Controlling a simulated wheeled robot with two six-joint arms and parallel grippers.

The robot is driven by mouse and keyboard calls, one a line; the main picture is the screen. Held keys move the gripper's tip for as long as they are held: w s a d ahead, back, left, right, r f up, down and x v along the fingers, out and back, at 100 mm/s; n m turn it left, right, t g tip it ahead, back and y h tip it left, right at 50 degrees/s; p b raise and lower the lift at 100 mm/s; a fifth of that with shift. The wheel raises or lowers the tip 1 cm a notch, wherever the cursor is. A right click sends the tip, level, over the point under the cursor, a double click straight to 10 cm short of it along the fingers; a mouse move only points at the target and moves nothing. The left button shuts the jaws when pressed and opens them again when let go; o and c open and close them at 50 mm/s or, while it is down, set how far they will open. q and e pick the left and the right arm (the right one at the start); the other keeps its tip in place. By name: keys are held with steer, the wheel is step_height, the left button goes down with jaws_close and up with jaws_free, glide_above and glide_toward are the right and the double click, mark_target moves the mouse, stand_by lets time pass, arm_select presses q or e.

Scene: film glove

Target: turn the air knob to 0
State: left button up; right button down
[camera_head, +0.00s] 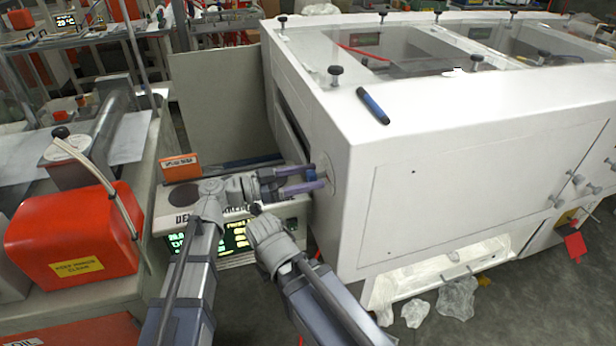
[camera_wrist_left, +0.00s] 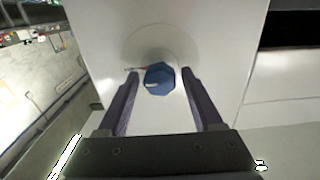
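The air knob (camera_wrist_left: 160,78) is a small blue many-sided knob on a round pale plate on the machine's white side panel. A pale mark shows on its face, and a thin reddish mark lies at its upper left; no numbers are readable. In the head view the knob (camera_head: 311,175) is partly hidden between my fingers. My left gripper (camera_head: 318,177) is open, with one finger on each side of the knob. In the left wrist view a gap shows between each finger and the knob. My right wrist is low in the middle of the head view (camera_head: 256,210); its fingers are not clear.
The white machine (camera_head: 480,170) fills the right side, with a blue marker (camera_head: 372,105) on top. A display unit (camera_head: 240,235) stands below my left gripper. A red container (camera_head: 75,235) sits at left. Plastic bags (camera_head: 457,298) lie on the floor at right.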

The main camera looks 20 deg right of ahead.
arm_select(q)
jaws_close()
stand_by(0.3)
steer(key=n, duration=0.4)
steer(key=shift+w+n, duration=0.1)
steer(key=shift+n, duration=0.2)
steer(key=n, duration=0.4)
steer(key=shift+n, duration=0.3)
steer(key=n, duration=0.4)
steer(key=shift+f+n, duration=0.1)
steer(key=shift+n, duration=2.2)
